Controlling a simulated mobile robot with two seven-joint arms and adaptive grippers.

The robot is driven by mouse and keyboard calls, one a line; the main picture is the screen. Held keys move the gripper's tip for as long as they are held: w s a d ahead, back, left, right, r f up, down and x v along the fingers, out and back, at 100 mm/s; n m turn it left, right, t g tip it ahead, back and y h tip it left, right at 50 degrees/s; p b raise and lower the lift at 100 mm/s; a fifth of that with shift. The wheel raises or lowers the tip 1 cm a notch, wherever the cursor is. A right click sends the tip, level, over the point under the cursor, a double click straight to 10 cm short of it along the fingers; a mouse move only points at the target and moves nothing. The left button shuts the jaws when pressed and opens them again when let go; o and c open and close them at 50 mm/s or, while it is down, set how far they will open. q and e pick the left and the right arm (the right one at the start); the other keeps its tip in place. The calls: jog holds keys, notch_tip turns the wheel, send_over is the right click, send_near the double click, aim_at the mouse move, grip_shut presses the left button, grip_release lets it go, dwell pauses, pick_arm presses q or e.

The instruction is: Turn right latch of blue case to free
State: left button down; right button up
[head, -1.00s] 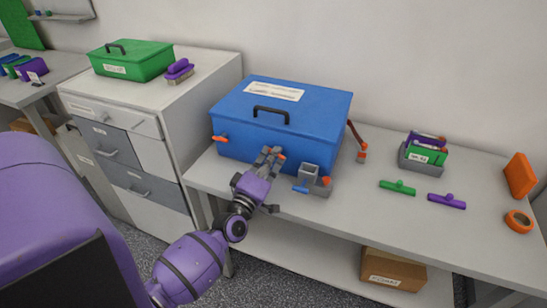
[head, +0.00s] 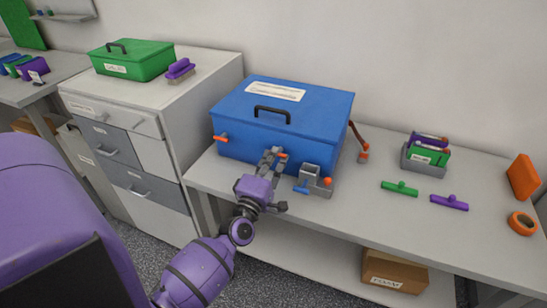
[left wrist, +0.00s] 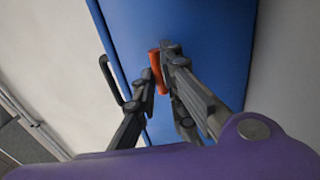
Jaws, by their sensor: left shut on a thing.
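The blue case (head: 284,115) sits closed on the bench, with a black handle and a white label on its lid. Its left latch (head: 221,138) is orange and lies about level on the front face. The right latch (left wrist: 157,71) is orange too and stands between the fingers of my left gripper (left wrist: 160,78) in the left wrist view. In the head view my left gripper (head: 273,156) is at the case's front, shut on this latch, and mostly hides it. My right gripper is not in view.
A small grey fixture (head: 314,180) with blue and orange parts stands close to the right of my left gripper. Green (head: 400,188) and purple (head: 449,202) pieces lie farther right. A drawer cabinet (head: 150,130) stands to the left.

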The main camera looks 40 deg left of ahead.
pick_arm(q)
jog(key=shift+f, duration=0.1)
jog(key=c, duration=1.8)
grip_release()
jog(key=shift+c, duration=0.2)
jog(key=shift+s, duration=0.15)
jog(key=v, duration=1.1)
jog(key=shift+s, duration=0.4)
jog(key=shift+d, duration=0.1)
jog(key=s+d+f+m+g+h+p, duration=0.1)
jog(key=s+d+f+m+g+p, duration=0.1)
jog(key=s+d+f+m, duration=0.3)
jog(key=s+d+f+m+g+h+p, duration=0.2)
jog(key=s+d+f+m+g, duration=0.3)
jog(key=s+m, duration=0.4)
jog(key=s+d+f+m+g+h+p, duration=0.2)
jog(key=s+d+f+m+g, duration=0.2)
jog(key=s, duration=0.9)
notch_tip(320, 180, down, 3)
jog(key=d+m, duration=0.1)
jog(key=m, duration=0.2)
jog(key=shift+d+f+p, duration=0.15)
jog(key=shift+d+p, duration=0.1)
jog(key=shift+p, duration=0.1)
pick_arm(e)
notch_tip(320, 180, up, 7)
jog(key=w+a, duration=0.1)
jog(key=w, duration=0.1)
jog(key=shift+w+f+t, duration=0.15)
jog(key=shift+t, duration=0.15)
